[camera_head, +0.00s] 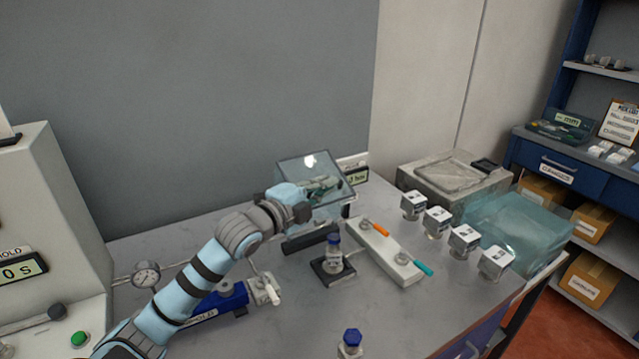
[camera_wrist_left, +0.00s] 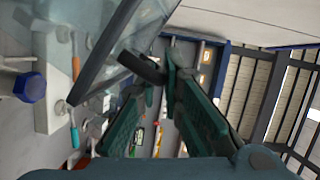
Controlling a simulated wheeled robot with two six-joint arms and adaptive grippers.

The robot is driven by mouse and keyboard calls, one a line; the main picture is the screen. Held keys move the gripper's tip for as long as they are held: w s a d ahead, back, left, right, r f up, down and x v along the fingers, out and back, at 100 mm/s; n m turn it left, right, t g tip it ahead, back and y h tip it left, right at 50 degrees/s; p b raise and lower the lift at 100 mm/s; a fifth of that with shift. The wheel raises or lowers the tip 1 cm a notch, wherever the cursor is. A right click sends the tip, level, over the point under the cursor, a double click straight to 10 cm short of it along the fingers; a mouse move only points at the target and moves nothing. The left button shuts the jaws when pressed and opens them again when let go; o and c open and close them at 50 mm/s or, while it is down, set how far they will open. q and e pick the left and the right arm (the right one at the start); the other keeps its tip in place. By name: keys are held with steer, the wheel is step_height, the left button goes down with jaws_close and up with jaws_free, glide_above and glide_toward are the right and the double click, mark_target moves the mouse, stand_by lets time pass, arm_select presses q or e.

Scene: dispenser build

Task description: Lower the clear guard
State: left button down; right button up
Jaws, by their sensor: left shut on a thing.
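The clear guard (camera_head: 305,165) is a dark-edged transparent pane at the back of the bench, raised and tilted. My left gripper (camera_head: 325,187) is at the guard, seen partly through the pane. In the left wrist view the pane (camera_wrist_left: 112,35) fills the upper left, and a dark bar on its edge (camera_wrist_left: 142,67) lies at the fingertips of my left gripper (camera_wrist_left: 160,75). The gripper is shut on this bar, which looks like the guard's handle. A blue-capped bottle (camera_head: 333,252) stands upright on a black base below and in front of the guard. My right gripper is out of view.
A pale block (camera_head: 385,252) with orange and teal-handled tools lies right of the bottle. Several white-topped cubes (camera_head: 438,221) stand beyond it, before a clear teal bin (camera_head: 520,228). A blue clamp-like device (camera_head: 222,300) sits under my left arm. Another blue-capped bottle (camera_head: 351,340) stands at the front.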

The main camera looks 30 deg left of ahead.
arm_select(q)
steer(key=c, duration=2)
jaws_free()
